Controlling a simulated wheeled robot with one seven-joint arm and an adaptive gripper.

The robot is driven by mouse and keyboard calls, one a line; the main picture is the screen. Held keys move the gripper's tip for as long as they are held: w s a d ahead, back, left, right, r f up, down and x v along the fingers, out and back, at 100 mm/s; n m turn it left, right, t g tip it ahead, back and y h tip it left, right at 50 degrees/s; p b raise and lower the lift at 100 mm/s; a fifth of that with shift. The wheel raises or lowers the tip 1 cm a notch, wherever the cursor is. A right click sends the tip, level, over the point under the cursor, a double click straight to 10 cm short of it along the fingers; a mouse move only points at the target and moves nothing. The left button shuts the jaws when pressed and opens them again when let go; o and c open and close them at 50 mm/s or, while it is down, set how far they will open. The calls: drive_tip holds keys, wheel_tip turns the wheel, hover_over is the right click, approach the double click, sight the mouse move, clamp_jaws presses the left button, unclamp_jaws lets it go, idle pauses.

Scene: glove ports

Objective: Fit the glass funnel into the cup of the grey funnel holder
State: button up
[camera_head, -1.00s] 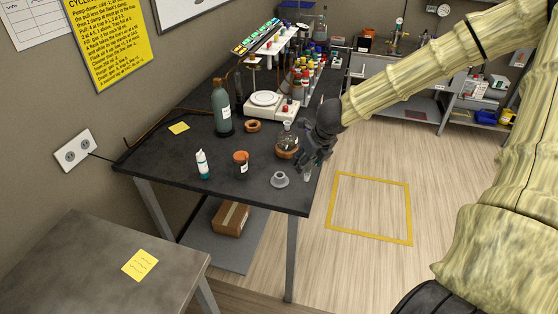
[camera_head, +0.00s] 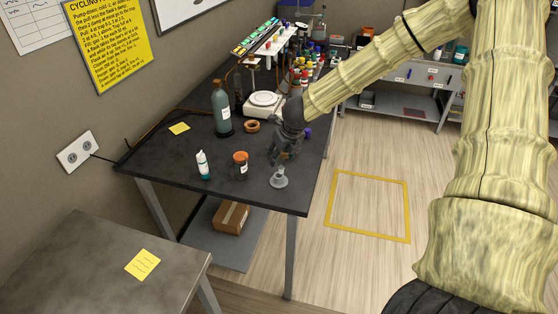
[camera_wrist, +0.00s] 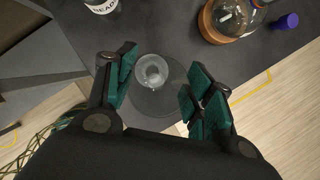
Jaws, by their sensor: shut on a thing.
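The glass funnel (camera_wrist: 168,100) is see-through and faint, with its wide round mouth between the two fingers in the wrist view. My gripper (camera_wrist: 160,86) is shut on it; it also shows in the head view (camera_head: 279,158), just above and slightly behind the holder. The grey funnel holder (camera_head: 279,182) stands on the dark table near its front right corner. In the wrist view a pale ring, seemingly its cup, shows through the glass, a little off the middle of the funnel's mouth. Whether the stem is inside the cup or above it, I cannot tell.
An orange-capped jar (camera_head: 240,165) and a white bottle (camera_head: 203,165) stand left of the holder. A flask in a cork-coloured ring (camera_wrist: 212,28) and a purple cap (camera_wrist: 285,21) lie close by in the wrist view. The table's right edge is near.

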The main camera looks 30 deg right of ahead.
sight(279, 162)
drive_tip(key=shift+w+a, duration=0.1)
drive_tip(key=shift+w, duration=0.05)
drive_tip(key=shift+w+a+f, duration=0.1)
drive_tip(key=shift+f, duration=0.05)
drive_tip(key=shift+f+p, duration=0.55)
drive_tip(key=shift+f, duration=1.1)
drive_tip(key=o, duration=1)
drive_tip(key=shift+f, duration=0.1)
drive_tip(key=shift+c, duration=0.2)
drive_tip(key=shift+b+v, duration=0.55)
drive_tip(key=shift+v, duration=5.55)
